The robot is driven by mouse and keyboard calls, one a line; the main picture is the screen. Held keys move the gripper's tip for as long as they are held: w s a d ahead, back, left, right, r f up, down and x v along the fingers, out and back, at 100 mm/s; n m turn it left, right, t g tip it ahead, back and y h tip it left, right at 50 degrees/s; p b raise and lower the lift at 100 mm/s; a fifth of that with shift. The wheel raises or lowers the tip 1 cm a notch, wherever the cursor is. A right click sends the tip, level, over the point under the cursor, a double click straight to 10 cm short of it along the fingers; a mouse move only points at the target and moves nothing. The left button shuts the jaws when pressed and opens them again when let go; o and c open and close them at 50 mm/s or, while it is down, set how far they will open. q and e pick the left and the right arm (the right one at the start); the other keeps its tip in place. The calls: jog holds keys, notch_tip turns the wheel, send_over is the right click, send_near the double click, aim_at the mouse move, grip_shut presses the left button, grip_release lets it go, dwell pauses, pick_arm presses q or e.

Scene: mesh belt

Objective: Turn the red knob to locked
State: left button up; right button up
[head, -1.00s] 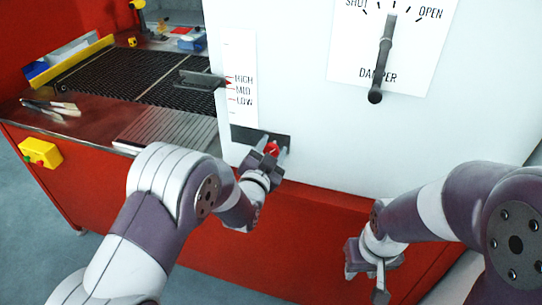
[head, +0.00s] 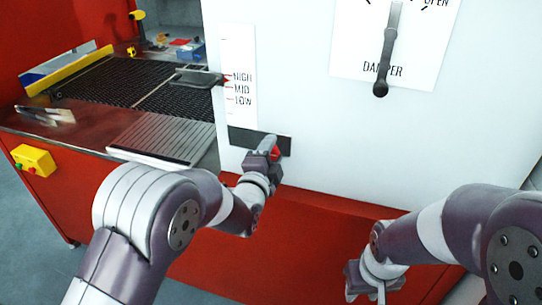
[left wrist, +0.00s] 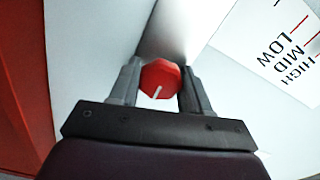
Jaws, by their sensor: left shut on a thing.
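The red knob (head: 275,153) sits on a dark plate (head: 241,137) low on the white panel, mostly hidden by my left gripper in the head view. In the left wrist view the knob (left wrist: 160,78) is a red disc with a white pointer line slanting toward the bottom of the picture. My left gripper (head: 270,148) is shut on the knob, with one finger on each side of it (left wrist: 158,85). The plate's lettering, if any, is not readable. My right gripper (head: 372,285) hangs low in front of the red base, away from the knob; its fingertips are partly cut off.
A damper lever (head: 387,50) on a white label is above right of the knob. The mesh belt (head: 125,82), a yellow switch box (head: 34,160) and tongs (head: 45,114) are at left.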

pick_arm(q)
jog(key=shift+m, duration=0.4)
jog(key=o, duration=0.9)
jog(key=shift+d, duration=0.1)
jog(key=shift+o, duration=0.6)
jog(key=shift+s, duration=0.1)
jog(key=b+v, duration=0.2)
jog(key=v, duration=1)
jog(key=shift+s, duration=0.35)
